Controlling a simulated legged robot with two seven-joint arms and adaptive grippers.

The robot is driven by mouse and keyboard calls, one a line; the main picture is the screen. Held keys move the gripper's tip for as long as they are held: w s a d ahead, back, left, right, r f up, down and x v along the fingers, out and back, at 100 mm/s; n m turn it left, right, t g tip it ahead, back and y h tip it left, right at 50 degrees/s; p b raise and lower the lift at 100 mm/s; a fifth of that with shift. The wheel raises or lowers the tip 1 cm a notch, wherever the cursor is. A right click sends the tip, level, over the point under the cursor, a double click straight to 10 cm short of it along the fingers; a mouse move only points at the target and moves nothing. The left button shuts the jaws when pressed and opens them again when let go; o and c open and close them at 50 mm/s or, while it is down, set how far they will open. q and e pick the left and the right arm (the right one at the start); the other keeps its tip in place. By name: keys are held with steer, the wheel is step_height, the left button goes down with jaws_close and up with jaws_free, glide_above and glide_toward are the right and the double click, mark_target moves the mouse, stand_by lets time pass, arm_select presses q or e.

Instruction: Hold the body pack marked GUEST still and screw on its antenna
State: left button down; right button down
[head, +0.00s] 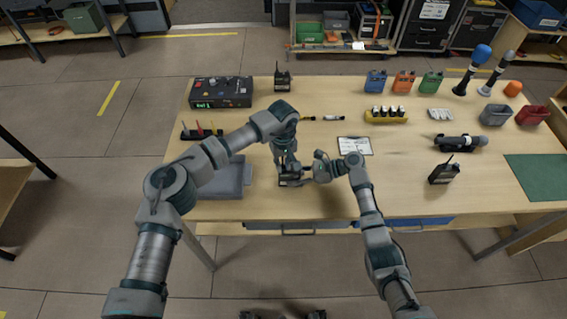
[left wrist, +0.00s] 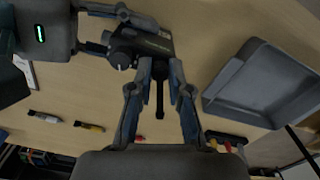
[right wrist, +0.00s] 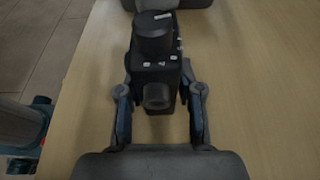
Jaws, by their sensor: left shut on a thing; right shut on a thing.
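A black body pack (head: 290,181) is on the table near its front edge, below my left arm. Its lettering is too small to read. My right gripper (head: 306,171) comes in from the right and is shut on the pack, which shows between its fingers in the right wrist view (right wrist: 157,75). My left gripper (head: 287,162) points down over the pack. In the left wrist view its fingers close on a thin black antenna (left wrist: 160,97), with the pack (left wrist: 150,45) just beyond. I cannot tell whether the antenna's foot is seated on the pack.
A grey tray (head: 235,180) is left of the pack. Two other body packs with antennas stand at the back (head: 283,81) and at the right (head: 444,173). The table between card and right pack is clear.

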arm_select(q)
steer(key=shift+m, duration=0.7)
steer(key=m, duration=0.3)
steer(key=shift+m, duration=0.5)
steer(key=m, duration=0.4)
steer(key=shift+a, duration=0.1)
steer(key=c, duration=1)
jaws_free()
